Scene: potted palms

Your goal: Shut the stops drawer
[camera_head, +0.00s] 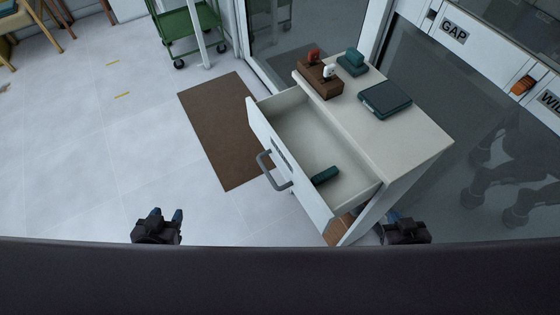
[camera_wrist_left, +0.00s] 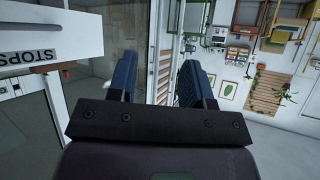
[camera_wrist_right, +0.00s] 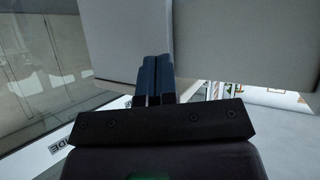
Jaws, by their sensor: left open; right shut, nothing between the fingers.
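The stops drawer (camera_head: 316,165) is pulled well out of a white cabinet (camera_head: 415,139). Its front carries a grey bar handle (camera_head: 271,172), and a dark teal block (camera_head: 326,176) lies inside. In the left wrist view the drawer front (camera_wrist_left: 45,40) shows a STOPS label at the left edge. My left gripper (camera_head: 166,214) is open and empty, left of and apart from the drawer front. My right gripper (camera_head: 393,217) is shut and empty beside the cabinet's near side. In the right wrist view its closed fingers (camera_wrist_right: 156,75) show before pale panels; contact cannot be told.
On the cabinet top are a brown wooden block (camera_head: 320,80) with red and white pieces, a teal block (camera_head: 353,62) and a dark flat case (camera_head: 385,99). A brown mat (camera_head: 222,130) lies on the floor. A green cart (camera_head: 188,24) stands behind. Floor at left is clear.

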